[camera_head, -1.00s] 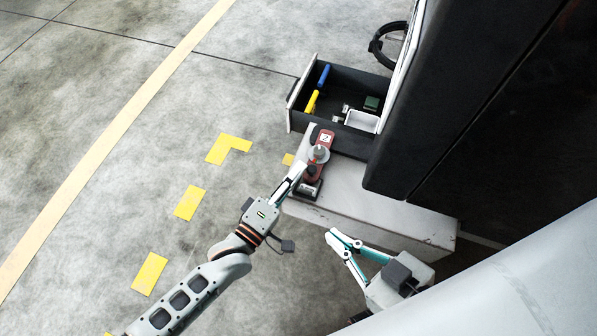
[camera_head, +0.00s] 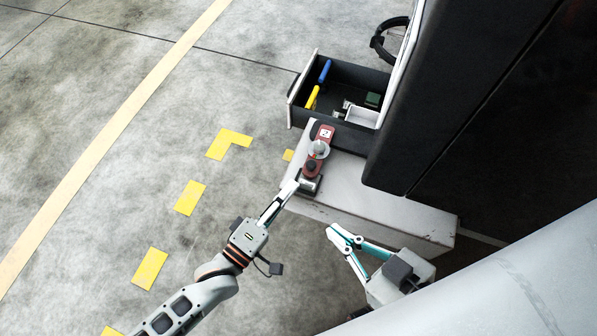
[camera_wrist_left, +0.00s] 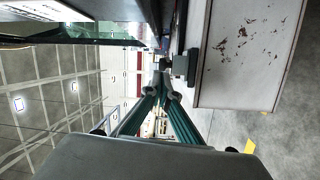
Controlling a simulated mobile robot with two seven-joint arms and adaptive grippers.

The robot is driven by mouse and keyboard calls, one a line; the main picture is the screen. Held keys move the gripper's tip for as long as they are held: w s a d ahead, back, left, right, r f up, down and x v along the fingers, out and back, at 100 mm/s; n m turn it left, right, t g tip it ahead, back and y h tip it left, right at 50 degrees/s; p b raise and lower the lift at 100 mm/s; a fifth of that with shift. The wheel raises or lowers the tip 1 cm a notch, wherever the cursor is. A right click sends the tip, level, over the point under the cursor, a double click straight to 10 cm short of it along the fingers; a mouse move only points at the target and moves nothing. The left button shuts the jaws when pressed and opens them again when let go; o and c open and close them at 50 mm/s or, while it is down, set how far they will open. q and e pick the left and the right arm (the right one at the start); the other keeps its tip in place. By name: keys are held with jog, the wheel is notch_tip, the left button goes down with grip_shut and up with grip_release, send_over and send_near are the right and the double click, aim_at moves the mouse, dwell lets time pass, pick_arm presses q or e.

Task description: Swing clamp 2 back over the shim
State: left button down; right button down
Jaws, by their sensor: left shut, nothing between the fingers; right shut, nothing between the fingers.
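Clamp 2 (camera_head: 314,163), a red arm with a white "2" label, a grey round part and a black knob, sits on the pale step (camera_head: 385,212). Its arm points toward the drawer. The shim cannot be made out; the arm may cover it. My left gripper (camera_head: 294,186) is shut and empty beside the clamp's near, lower-left end; contact cannot be told. Its teal fingers (camera_wrist_left: 163,92) meet in the left wrist view, close to a dark block (camera_wrist_left: 184,66) at the step's edge. My right gripper (camera_head: 332,231) is shut and empty, in front of the step.
An open drawer (camera_head: 291,116) behind the clamp holds a blue-handled tool (camera_head: 324,73), a yellow-handled tool (camera_head: 312,98), a white tray (camera_head: 361,118) and a green block (camera_head: 373,99). The dark cab (camera_head: 420,130) rises at right. Floor at left is open.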

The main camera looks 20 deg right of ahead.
pick_arm(q)
jog(key=s+a, duration=0.2)
jog(key=a, duration=0.4)
jog(key=shift+a, duration=0.1)
dwell(0.4)
